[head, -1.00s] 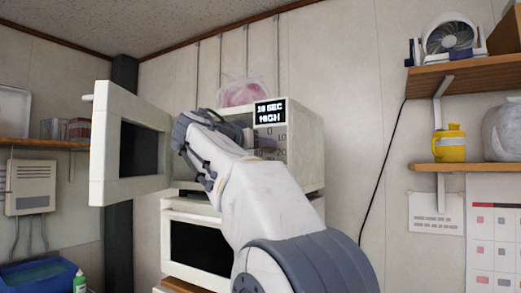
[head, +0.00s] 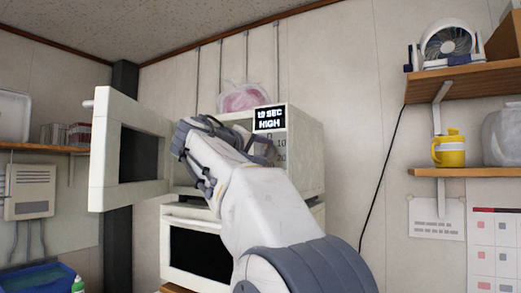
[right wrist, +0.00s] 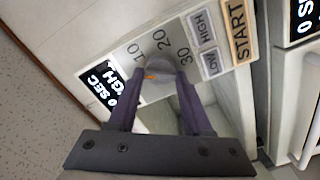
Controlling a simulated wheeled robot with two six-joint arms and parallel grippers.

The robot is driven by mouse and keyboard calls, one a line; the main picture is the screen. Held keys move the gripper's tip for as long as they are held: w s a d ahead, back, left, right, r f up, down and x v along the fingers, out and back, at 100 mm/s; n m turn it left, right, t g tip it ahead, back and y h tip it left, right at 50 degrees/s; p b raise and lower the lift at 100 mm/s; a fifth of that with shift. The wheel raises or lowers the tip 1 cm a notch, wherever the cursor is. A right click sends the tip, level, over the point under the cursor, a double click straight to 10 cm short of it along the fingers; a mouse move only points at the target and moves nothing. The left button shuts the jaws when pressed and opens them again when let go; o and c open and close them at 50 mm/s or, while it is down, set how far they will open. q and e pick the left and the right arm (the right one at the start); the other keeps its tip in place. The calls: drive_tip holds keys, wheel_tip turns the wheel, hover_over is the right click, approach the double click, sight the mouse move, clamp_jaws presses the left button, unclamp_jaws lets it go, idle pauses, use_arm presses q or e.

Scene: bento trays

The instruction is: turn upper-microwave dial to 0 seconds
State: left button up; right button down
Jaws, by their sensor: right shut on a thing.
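The upper microwave (head: 308,155) stands on another one, its door (head: 103,150) swung wide open to the left. Its display (head: 269,118) appears to read 10 SEC, HIGH. In the right wrist view, the grey dial (right wrist: 158,88) with an orange mark sits by the printed numbers 10, 20 and 30. The 0 mark is not clear there. My right gripper (right wrist: 157,82) is shut on the dial, a purple finger on each side. In the head view, my right gripper (head: 262,152) and wrist hide most of the dial. My left gripper is not in view.
The lower microwave (head: 195,245) is directly underneath, door shut. In the right wrist view, the START button (right wrist: 238,30) and the LOW and HIGH buttons lie beyond the dial. A pink bag (head: 243,97) sits on top. Shelves stand on both sides.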

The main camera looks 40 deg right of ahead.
drive_tip(key=n+p, duration=0.1)
drive_tip(key=n, duration=0.5)
drive_tip(key=shift+n, duration=0.4)
idle(0.3)
drive_tip(key=shift+c, duration=1.6)
unclamp_jaws()
drive_tip(key=b+v, duration=0.3)
drive_tip(key=v, duration=0.7)
drive_tip(key=shift+a, duration=0.25)
drive_tip(key=shift+f, duration=0.15)
